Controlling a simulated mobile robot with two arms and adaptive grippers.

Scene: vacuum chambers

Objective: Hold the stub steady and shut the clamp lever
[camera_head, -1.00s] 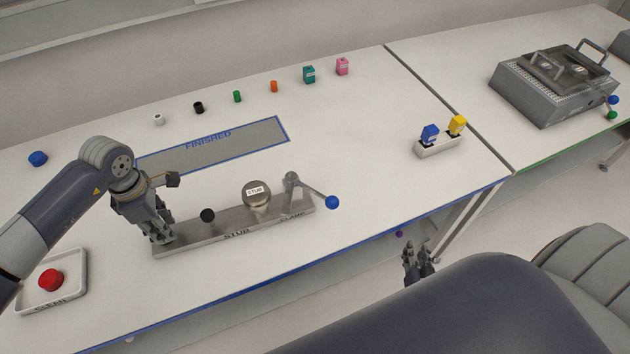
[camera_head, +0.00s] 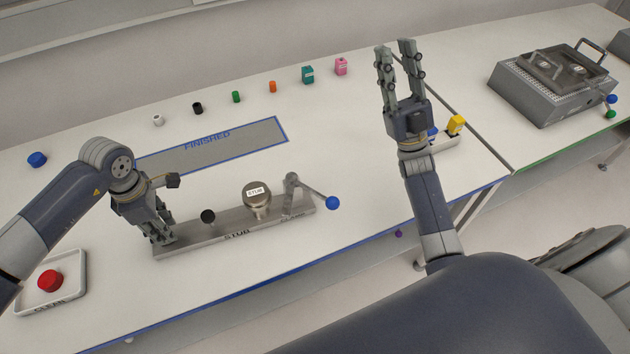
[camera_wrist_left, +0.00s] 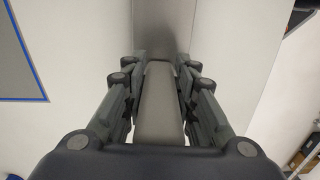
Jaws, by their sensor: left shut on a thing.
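My left gripper (camera_head: 163,240) is at the base's left end, away from the stub. In the left wrist view my left gripper (camera_wrist_left: 160,85) is shut on a grey bar (camera_wrist_left: 160,110) at that end. My right gripper (camera_head: 395,46) is raised, fingers upward, open and empty, apart from the lever.
The FINISHED mat (camera_head: 240,143) lies behind, bare.

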